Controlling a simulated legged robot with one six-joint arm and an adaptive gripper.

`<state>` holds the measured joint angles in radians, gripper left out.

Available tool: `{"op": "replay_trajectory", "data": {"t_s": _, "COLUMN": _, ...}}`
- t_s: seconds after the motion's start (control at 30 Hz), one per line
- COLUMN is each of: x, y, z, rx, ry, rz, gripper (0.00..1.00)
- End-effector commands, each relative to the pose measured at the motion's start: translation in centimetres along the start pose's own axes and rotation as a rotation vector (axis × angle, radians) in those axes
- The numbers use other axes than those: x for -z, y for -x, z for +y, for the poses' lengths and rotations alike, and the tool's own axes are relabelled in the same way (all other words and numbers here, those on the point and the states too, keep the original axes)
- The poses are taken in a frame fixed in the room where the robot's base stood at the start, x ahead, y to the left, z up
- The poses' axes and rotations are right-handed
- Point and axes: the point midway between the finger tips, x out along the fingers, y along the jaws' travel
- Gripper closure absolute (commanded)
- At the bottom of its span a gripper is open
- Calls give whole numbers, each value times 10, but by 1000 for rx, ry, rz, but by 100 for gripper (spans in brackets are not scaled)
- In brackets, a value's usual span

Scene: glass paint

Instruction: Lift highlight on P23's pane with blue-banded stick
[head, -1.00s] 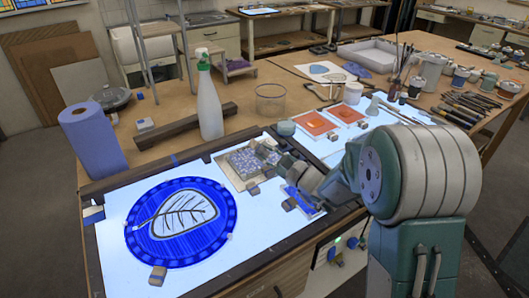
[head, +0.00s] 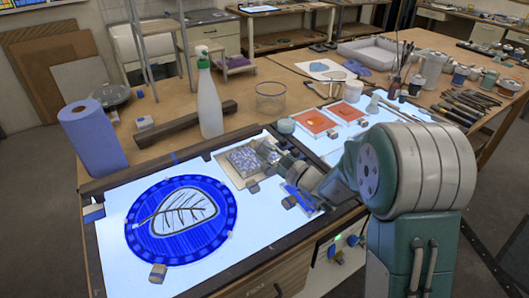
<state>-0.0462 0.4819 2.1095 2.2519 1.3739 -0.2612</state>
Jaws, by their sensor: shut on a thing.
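A small square pane with a mottled blue-violet surface (head: 247,159) lies on a beige sheet on the left light table. I cannot read a P23 label. My gripper (head: 271,153) is low over the pane's right edge, coming in from the right. It is shut on a thin thing, taken to be the stick. The stick's blue band and tip are too small or hidden to make out, so I cannot tell whether it touches the pane. My arm hides the area to the right.
A round blue pane with a pale leaf (head: 182,221) fills the light table's left part. A blue piece (head: 299,196) lies below my gripper. A spray bottle (head: 209,105), glass jar (head: 271,97) and orange panes (head: 314,121) stand or lie behind.

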Motion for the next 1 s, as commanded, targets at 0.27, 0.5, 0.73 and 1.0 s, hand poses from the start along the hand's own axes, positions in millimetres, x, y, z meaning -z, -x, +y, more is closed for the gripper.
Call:
{"op": "replay_trajectory", "data": {"t_s": 0.27, "x": 7, "y": 4, "z": -9, "rx": 1, "ry": -1, "rz": 1, "gripper": 100}}
{"op": "replay_trajectory", "data": {"t_s": 0.5, "x": 13, "y": 7, "z": -15, "rx": 1, "ry": -1, "rz": 1, "gripper": 100}}
{"op": "replay_trajectory", "data": {"t_s": 0.73, "x": 10, "y": 4, "z": -12, "rx": -1, "ry": -2, "rz": 1, "gripper": 100}}
{"op": "replay_trajectory", "data": {"t_s": 1.0, "x": 4, "y": -3, "z": -4, "rx": -1, "ry": -2, "rz": 0, "gripper": 100}}
